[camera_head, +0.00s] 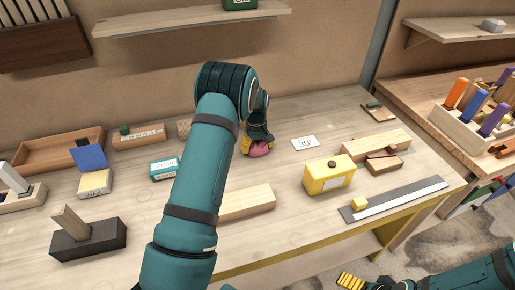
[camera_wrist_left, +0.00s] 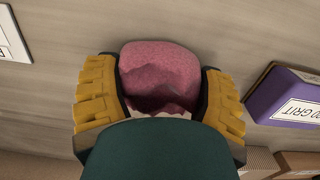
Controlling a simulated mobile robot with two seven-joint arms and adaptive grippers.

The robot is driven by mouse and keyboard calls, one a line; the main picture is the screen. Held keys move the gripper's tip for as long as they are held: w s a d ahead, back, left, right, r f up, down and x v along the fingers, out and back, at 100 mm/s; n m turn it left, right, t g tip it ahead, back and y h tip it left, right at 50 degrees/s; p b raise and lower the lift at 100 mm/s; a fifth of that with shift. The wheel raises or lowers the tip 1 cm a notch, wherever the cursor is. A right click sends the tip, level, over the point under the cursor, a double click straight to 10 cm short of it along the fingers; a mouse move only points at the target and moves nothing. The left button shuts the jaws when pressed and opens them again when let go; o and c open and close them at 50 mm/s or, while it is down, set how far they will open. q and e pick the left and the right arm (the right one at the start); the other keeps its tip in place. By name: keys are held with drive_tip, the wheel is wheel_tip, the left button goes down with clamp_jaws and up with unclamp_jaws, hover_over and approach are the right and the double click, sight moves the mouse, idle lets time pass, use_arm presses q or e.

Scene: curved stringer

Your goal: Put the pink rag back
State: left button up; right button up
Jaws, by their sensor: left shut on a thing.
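The pink rag (camera_head: 260,149) is at the fingertips of my left gripper (camera_head: 257,142), over the back middle of the workbench. In the left wrist view the rag (camera_wrist_left: 158,75) is a crumpled pink bundle between the two yellow finger pads of the left gripper (camera_wrist_left: 160,95). The gripper is shut on it. I cannot tell whether the rag touches the bench top. My right gripper (camera_head: 350,281) shows only in part, as a yellow pad low at the right of the head view, in front of the bench.
A white card marked 30 (camera_head: 304,143) lies right of the rag. A yellow box (camera_head: 329,178), wooden blocks (camera_head: 377,144) and a steel rule (camera_head: 395,200) are further right. A purple grit box (camera_wrist_left: 283,95) is close by in the wrist view. A shelf (camera_head: 190,19) hangs above.

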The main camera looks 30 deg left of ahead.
use_arm(q)
drive_tip(key=shift+w+f, duration=0.1)
drive_tip(key=shift+f, duration=0.2)
drive_tip(key=o, duration=1)
drive_tip(key=r+p, duration=0.1)
drive_tip(key=r, duration=1.1)
drive_tip(key=shift+a+r, duration=0.1)
drive_tip(key=shift+a, duration=0.1)
